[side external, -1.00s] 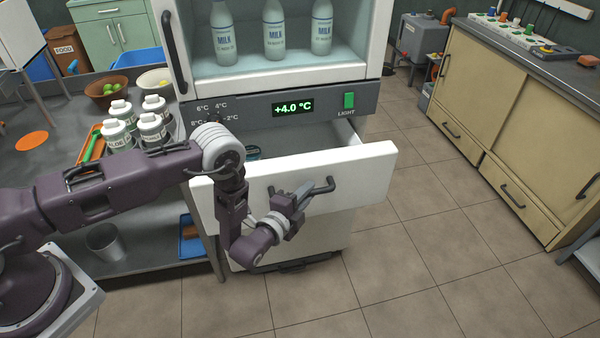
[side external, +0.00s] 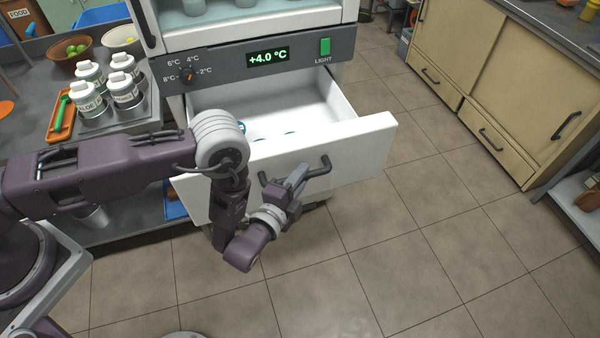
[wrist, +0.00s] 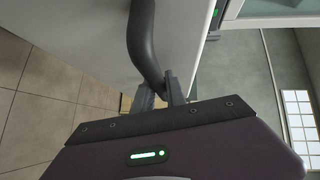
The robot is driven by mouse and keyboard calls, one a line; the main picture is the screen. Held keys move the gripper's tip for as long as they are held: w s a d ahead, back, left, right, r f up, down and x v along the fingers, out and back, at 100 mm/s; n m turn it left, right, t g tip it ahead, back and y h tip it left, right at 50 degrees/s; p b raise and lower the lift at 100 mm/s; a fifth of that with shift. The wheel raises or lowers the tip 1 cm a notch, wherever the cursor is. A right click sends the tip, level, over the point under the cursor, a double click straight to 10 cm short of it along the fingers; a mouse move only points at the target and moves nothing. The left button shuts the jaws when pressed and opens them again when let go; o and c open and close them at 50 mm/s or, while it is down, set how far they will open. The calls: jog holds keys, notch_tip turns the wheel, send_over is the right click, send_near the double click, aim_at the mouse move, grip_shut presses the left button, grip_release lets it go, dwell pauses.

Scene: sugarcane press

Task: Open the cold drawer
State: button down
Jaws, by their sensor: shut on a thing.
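The cold drawer (side external: 352,151) is a white drawer under the fridge's grey control panel, and it stands well pulled out. Its inside shows, with small bluish round things (side external: 289,133) partly hidden behind the front. A dark bar handle (side external: 322,166) is fixed to the drawer front. My gripper (side external: 298,178) is at this handle, with its fingers closed around the bar. In the wrist view the curved dark handle (wrist: 142,40) runs down to my gripper (wrist: 160,92), and the white drawer front is beside it.
The control panel (side external: 225,68) has a dial, a +4.0 °C display and a green light switch. A counter with white jars (side external: 90,92) and an orange tray stands at the left. Beige cabinets (side external: 500,75) stand at the right. The tiled floor (side external: 400,250) before the drawer is clear.

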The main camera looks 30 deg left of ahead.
jog(key=c, duration=1.4)
grip_release()
jog(key=shift+o, duration=0.2)
jog(key=s+r, duration=0.1)
jog(key=s, duration=0.6)
jog(key=shift+w+r, duration=0.1)
